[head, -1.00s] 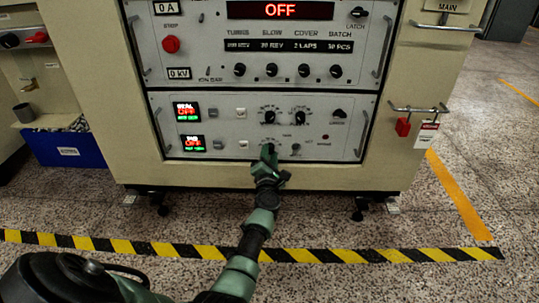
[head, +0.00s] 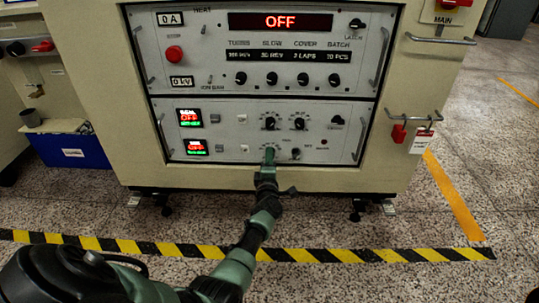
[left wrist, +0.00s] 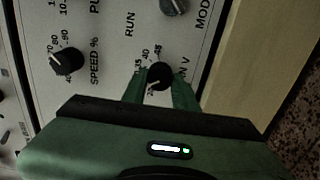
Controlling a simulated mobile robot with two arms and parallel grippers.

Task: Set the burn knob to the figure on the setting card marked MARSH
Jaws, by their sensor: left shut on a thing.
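The burn knob (left wrist: 158,74) is a small black round knob with a white pointer line, seen in the left wrist view. Numbers such as 35, 40 and 45 ring it, and the end of its label, "N V", shows beside it. My left gripper (left wrist: 158,88) has a green finger on each side of this knob and is shut on it. In the head view my left gripper (head: 269,156) reaches the lower panel and hides the knob. The pointer's exact figure is hard to read. No card legibly marked MARSH shows. My right gripper is out of view.
A SPEED % knob (left wrist: 67,61) and a MODE knob (left wrist: 173,5) sit near the held knob. The lower panel (head: 340,150) has displays reading OFF. A red padlock (head: 398,133) and a white tag (head: 422,142) hang right. Striped floor tape (head: 330,255) crosses the front.

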